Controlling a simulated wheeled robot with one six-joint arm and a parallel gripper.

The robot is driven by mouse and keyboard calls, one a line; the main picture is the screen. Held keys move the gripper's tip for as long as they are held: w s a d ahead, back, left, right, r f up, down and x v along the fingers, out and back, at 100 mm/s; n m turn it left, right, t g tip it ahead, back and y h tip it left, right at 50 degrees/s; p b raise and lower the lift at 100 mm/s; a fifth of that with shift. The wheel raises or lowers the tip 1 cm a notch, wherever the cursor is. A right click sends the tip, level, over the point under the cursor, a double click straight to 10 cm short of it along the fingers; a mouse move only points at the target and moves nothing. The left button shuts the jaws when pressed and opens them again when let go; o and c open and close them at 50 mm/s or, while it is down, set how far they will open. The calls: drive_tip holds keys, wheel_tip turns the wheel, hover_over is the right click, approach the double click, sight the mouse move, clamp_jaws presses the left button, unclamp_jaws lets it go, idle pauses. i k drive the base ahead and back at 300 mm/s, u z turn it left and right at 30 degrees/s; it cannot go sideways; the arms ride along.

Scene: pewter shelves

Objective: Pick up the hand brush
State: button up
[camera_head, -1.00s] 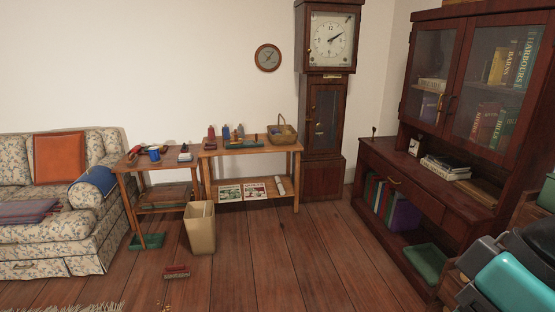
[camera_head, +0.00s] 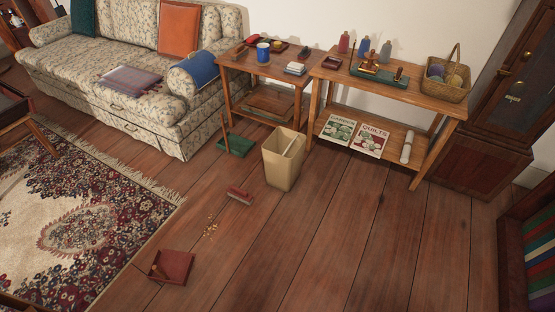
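The hand brush (camera_head: 240,195) lies on the wooden floor near the middle of the head view. It has a red back and pale bristles, and it is apart from the things around it. No part of it looks covered. My gripper is not in this view, so its opening and its distance from the brush cannot be told.
Crumbs (camera_head: 210,229) and a red dustpan (camera_head: 177,267) lie left of and nearer than the brush. A tan bin (camera_head: 279,171) and green dustpan (camera_head: 238,146) stand behind it. The patterned rug (camera_head: 95,215) is left; the floor right of the brush is clear.

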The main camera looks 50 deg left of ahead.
sight(234, 192)
drive_tip(key=u, duration=0.15)
drive_tip(key=i, duration=1.95)
drive_tip(key=u, duration=1)
drive_tip(key=i, duration=0.9)
drive_tip(key=u, duration=1.8)
drive_tip(key=i, duration=0.95)
drive_tip(key=u, duration=0.7)
